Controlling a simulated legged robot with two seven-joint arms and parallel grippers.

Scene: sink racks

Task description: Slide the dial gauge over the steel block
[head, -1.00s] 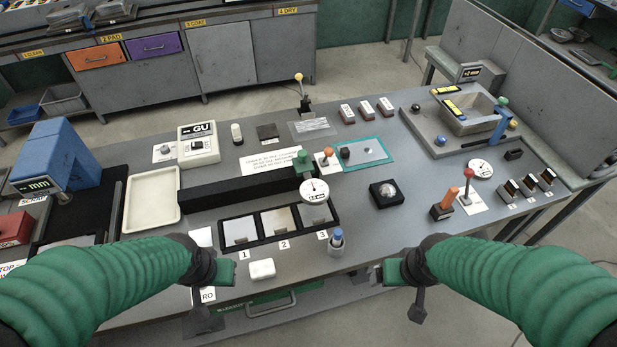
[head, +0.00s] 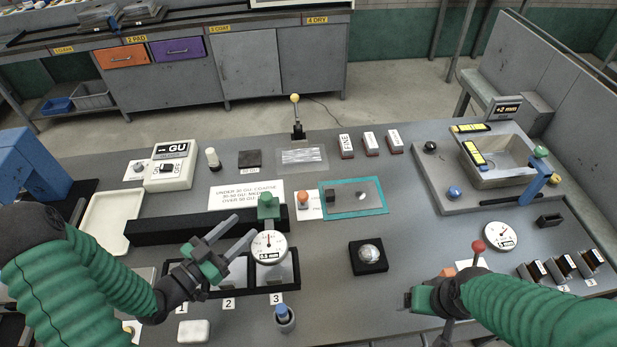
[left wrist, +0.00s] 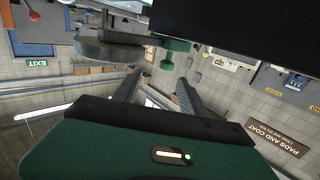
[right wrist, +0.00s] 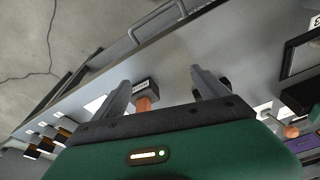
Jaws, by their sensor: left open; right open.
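The dial gauge (head: 269,247) has a round white face and a green knob (head: 268,205) and stands at the right end of a long black bar (head: 180,226). Steel-looking grey blocks lie in a black three-part tray (head: 250,289); the gauge face overhangs the compartment marked 3. I cannot tell which piece is the steel block. My left gripper (head: 240,230) is open and empty, just left of the gauge. The left wrist view shows the green knob (left wrist: 177,50) beyond the fingers. My right gripper (head: 408,298) is open; an orange handle (right wrist: 145,104) shows between its fingers.
A black block with a silver dome (head: 369,254) stands right of the gauge. A teal-edged mat (head: 376,208) and an orange-topped knob (head: 303,198) are behind it. A blue-topped bottle (head: 284,317) and white block (head: 193,331) are in front. Open tabletop lies right of the dome.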

